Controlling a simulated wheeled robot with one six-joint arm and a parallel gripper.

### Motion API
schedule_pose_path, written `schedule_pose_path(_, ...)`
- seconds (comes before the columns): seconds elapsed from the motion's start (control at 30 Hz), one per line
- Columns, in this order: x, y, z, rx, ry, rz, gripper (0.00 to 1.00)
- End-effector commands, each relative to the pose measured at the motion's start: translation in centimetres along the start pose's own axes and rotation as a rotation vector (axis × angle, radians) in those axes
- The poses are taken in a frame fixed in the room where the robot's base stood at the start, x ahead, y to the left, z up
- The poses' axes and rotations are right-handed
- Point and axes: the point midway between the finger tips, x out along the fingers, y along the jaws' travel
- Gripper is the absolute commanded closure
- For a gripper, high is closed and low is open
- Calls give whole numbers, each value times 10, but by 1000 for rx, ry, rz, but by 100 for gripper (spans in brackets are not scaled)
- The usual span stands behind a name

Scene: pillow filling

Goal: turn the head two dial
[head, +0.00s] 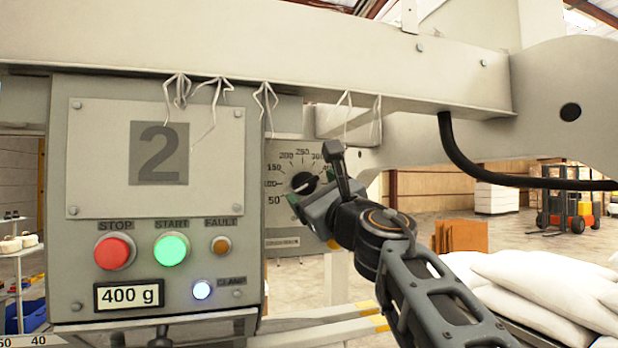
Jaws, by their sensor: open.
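The head two dial (303,183) is a dark round knob on a grey plate with a printed scale, right of the panel (88,160) marked 2. Numbers from 50 to about 300 can be read around it. My gripper (313,197) is open and comes in from the lower right, its fingers at the dial's right and lower edge. It hides part of the scale on the right. I cannot tell whether the fingers touch the knob or where its pointer stands. The display (129,295) on the panel reads 400 g.
The panel has a red stop button (115,252), a lit green start button (172,248), a fault lamp (221,245) and a lit clamp lamp (202,290). A beam (300,60) with hanging wire hooks runs above. A black hose (470,170) hangs right; white pillows (545,285) lie lower right.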

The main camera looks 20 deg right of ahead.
Motion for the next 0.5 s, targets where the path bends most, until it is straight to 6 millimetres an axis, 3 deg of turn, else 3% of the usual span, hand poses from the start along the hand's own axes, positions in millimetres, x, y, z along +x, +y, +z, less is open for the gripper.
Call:
schedule_pose_path(0.2,22,0,1,2,0,1,19)
schedule_pose_path(0.5,29,0,0,1,0,-1,19)
